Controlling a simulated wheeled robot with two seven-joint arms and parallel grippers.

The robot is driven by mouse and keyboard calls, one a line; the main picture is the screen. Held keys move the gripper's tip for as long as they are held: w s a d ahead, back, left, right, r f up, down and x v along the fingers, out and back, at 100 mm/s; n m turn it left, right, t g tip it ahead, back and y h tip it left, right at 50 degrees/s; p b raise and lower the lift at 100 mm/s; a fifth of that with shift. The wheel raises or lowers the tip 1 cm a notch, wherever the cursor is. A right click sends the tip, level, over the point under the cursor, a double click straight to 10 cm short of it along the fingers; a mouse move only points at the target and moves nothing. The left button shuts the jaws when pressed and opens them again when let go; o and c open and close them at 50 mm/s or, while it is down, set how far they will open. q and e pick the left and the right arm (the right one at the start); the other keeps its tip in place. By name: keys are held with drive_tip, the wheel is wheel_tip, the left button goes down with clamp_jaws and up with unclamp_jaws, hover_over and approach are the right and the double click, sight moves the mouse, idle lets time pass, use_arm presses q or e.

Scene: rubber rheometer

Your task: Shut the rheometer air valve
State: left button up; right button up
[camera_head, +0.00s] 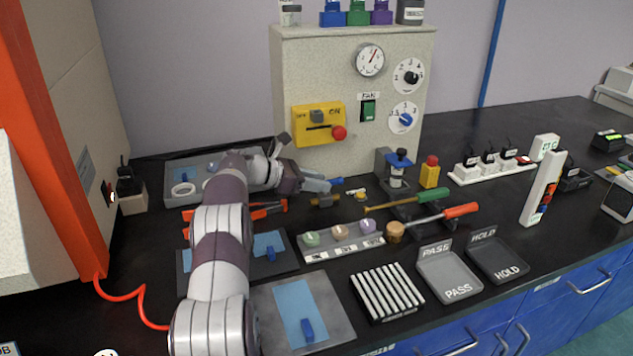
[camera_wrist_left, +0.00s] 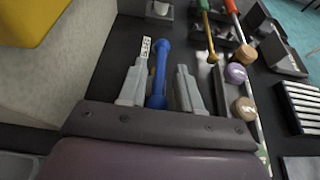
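The air valve shows in the head view as a small brass body (camera_head: 325,201) on the black bench, with a blue lever (camera_head: 337,181) near it. In the left wrist view the blue lever (camera_wrist_left: 158,72) runs lengthwise between the fingers of my left gripper (camera_wrist_left: 161,90). It lies close to the left finger, with a gap to the right finger. A small white tag (camera_wrist_left: 145,49) shows beside it. My left gripper (camera_head: 318,184) also shows in the head view, low in front of the grey cabinet. It hides part of the valve. My right gripper is not in view.
The grey cabinet (camera_head: 290,80) with a yellow switch panel (camera_head: 303,138) stands just behind the gripper. Green and red screwdrivers (camera_head: 432,196) lie to the right. A rack with several coloured samples (camera_head: 341,247) is in front. A red-orange machine frame (camera_head: 62,150) stands at left.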

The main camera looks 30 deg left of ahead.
use_arm(q)
clamp_jaws()
drive_tip(key=shift+d, duration=0.1)
